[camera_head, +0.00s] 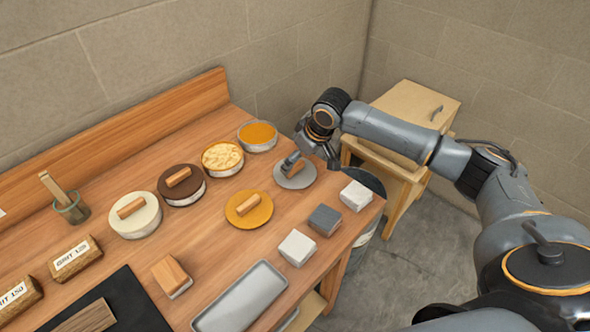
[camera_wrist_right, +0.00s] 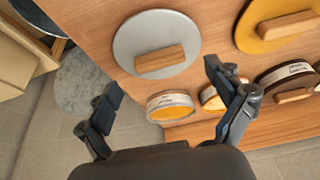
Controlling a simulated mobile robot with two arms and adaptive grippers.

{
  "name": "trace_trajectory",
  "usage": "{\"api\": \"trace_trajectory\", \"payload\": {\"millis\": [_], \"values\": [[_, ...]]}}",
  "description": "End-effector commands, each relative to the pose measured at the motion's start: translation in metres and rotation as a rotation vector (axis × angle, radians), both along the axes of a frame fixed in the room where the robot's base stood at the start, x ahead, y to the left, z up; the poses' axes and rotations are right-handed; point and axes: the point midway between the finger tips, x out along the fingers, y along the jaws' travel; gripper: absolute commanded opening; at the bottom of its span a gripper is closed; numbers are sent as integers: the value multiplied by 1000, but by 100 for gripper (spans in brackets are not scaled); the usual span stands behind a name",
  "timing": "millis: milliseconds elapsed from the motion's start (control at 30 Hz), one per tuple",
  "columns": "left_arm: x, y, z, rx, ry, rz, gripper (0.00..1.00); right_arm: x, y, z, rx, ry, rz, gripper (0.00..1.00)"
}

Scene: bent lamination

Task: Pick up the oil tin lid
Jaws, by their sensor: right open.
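Two loose round lids with wooden bar handles lie flat on the wooden bench: a grey lid (camera_head: 282,182) and an orange-yellow lid (camera_head: 234,214). I cannot tell from any label which one is the oil tin lid. In the right wrist view the grey lid (camera_wrist_right: 130,38) is ahead of the fingers and the orange-yellow lid (camera_wrist_right: 255,38) is at the upper right. My right gripper (camera_head: 312,160) is open and empty above the grey lid, and partly hides it in the head view. Its spread fingers also show in the wrist view (camera_wrist_right: 164,88). My left gripper is out of view.
Behind the lids stand two open tins, one with orange contents (camera_head: 257,133) and one with pale yellow contents (camera_head: 222,156). Tins with brown (camera_head: 190,192) and white (camera_head: 144,222) lids stand left. Several blocks (camera_head: 297,247) and a grey tray (camera_head: 240,298) lie in front.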

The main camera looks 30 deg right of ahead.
Motion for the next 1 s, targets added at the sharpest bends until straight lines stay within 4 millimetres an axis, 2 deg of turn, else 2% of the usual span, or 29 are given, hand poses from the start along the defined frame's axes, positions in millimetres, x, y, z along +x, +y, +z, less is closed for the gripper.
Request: {"api": "trace_trajectory", "payload": {"millis": [67, 200, 467, 500, 567, 767, 800, 1000], "values": [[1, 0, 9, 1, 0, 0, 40, 4, 1, -9, -1, 3, -1, 92], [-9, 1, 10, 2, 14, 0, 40, 10, 3, -27, 0, 2, -1, 92], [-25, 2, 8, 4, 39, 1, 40, 12, 4, -32, -1, 0, 1, 92], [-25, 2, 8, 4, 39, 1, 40, 12, 4, -32, -1, 0, 0, 90], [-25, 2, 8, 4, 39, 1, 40, 12, 4, -32, -1, 0, 0, 78], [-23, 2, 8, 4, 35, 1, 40, 12, 4, -32, -1, 0, 0, 37], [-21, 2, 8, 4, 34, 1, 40, 12, 4, -32, -1, 1, 0, 35], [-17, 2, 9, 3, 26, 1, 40, 12, 4, -32, 0, 1, 0, 34]]}}
